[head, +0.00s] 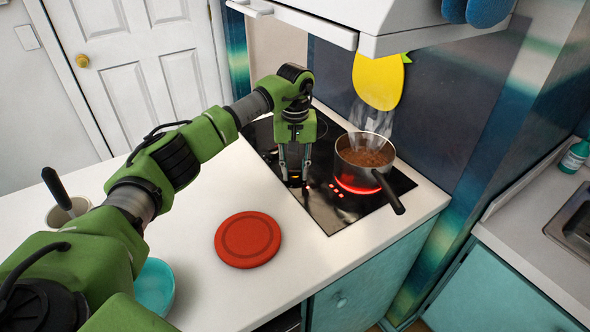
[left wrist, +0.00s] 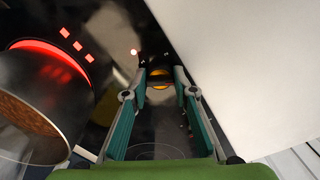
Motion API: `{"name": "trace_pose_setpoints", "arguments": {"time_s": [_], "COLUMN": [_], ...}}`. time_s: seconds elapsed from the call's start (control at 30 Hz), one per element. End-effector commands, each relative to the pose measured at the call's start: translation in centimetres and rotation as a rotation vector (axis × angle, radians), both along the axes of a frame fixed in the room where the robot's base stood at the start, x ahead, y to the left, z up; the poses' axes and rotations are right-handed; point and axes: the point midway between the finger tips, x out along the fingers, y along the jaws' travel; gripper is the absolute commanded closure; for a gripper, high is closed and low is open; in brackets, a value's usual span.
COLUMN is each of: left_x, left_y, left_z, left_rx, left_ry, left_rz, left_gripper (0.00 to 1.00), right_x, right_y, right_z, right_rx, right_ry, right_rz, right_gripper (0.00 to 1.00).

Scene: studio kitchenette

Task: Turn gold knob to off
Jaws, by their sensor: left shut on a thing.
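My left gripper (head: 294,183) points down at the front left part of the black glass cooktop (head: 326,214). Its fingers are shut on the gold knob (left wrist: 159,74), which shows as a small yellow-orange spot between the fingertips in the left wrist view. The fingers hide most of the knob in the head view. To the right, a steel saucepan (head: 360,166) with brown contents steams on a burner that glows red (head: 355,189). Small red indicator lights (left wrist: 71,39) are lit beside the burner. My right gripper is not in view.
A red round mat (head: 247,240) and a turquoise bowl (head: 157,285) are on the white counter. A cup with a dark handle (head: 66,208) stands at the left. The pan's black handle (head: 388,194) juts toward the front. A range hood (head: 350,25) hangs above.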

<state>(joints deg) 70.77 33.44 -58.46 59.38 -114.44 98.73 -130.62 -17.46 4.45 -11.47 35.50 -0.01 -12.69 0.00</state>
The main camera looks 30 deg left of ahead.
Motion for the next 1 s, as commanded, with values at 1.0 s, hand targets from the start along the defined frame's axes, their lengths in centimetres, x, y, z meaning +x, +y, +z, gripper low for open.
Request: {"name": "trace_pose_setpoints", "arguments": {"time_s": [1.0], "left_x": [0.01], "left_y": [0.02], "left_z": [0.02], "left_rx": [0.002], "left_ry": [0.000], "left_rz": [0.722], "left_gripper": [0.96], "right_x": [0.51], "right_y": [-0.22], "right_z": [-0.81], "right_rx": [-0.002], "right_ry": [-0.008], "right_rz": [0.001], "right_gripper": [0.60]}}
